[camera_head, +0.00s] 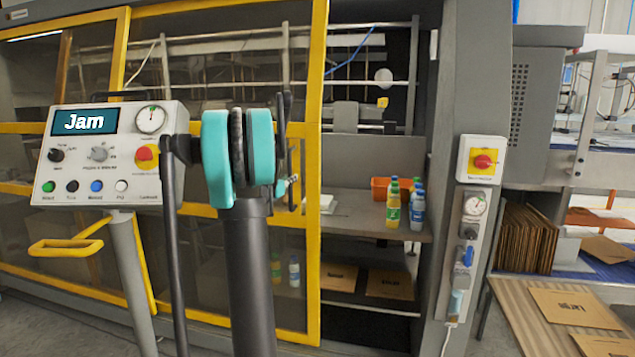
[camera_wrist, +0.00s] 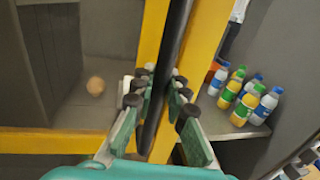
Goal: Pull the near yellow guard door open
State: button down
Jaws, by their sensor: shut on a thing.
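The near yellow guard door (camera_head: 314,250) has a yellow frame and clear panels. An open gap shows to the right of its edge, with the shelf inside visible. In the wrist view, the door's yellow frame (camera_wrist: 208,30) runs beside a dark upright handle bar (camera_wrist: 172,45). My gripper (camera_wrist: 162,82) is shut on this bar, with teal fingers on both sides of it. In the head view my gripper (camera_head: 286,187) is mostly hidden behind my arm, at the door's right edge.
Several bottles (camera_head: 393,205) and an orange bin (camera_head: 379,187) stand on the shelf (camera_head: 350,228) inside. A control panel reading "Jam" (camera_head: 110,150) stands at the left, with a yellow handle (camera_head: 66,247). A red-yellow switch (camera_head: 482,161) is on the right post.

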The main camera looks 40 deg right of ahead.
jog(key=w+a, duration=0.8)
jog(key=w, duration=0.4)
jog(key=shift+w, duration=0.1)
jog(key=c, duration=1.5)
grip_release()
notch_tip(320, 180, up, 10)
jog(key=shift+c, duration=0.5)
